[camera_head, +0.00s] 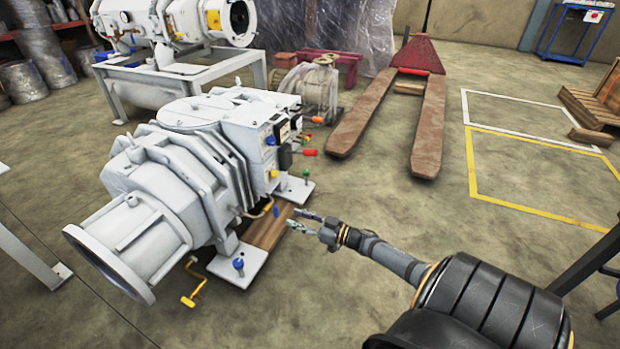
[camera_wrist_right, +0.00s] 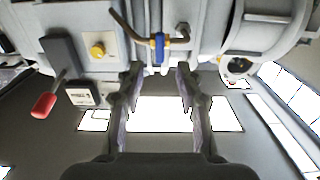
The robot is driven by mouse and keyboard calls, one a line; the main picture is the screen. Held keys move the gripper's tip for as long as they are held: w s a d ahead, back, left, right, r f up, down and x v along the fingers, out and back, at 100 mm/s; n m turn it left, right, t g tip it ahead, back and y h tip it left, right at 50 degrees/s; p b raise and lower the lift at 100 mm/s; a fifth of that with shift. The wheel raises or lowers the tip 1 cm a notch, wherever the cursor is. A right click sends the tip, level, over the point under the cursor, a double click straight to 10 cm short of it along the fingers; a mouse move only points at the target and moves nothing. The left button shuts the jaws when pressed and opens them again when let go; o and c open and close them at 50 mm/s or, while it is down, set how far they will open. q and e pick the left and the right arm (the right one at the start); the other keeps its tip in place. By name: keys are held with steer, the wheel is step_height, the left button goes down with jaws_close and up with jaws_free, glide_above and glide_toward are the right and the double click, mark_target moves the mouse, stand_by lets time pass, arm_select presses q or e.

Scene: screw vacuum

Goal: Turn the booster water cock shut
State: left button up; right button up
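The white vacuum pump unit (camera_head: 185,180) fills the left of the head view. A small blue handle (camera_head: 276,211) sits low on its side at a brass pipe; it looks like the water cock, though no label is readable. In the right wrist view the blue handle (camera_wrist_right: 160,47) stands on the pipe, just beyond the fingertips and between their lines. My right gripper (camera_head: 297,220) is open and empty, close to the handle with a small gap. Its two fingers also show in the wrist view (camera_wrist_right: 158,75). My left gripper is not in view.
A red-ended lever (camera_wrist_right: 45,104) and a yellow knob (camera_wrist_right: 97,50) are near the handle in the wrist view. A blue-topped bolt (camera_head: 238,265) and a yellow crank (camera_head: 194,284) are at the base.

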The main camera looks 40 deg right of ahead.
steer(key=v, duration=0.6)
stand_by(0.3)
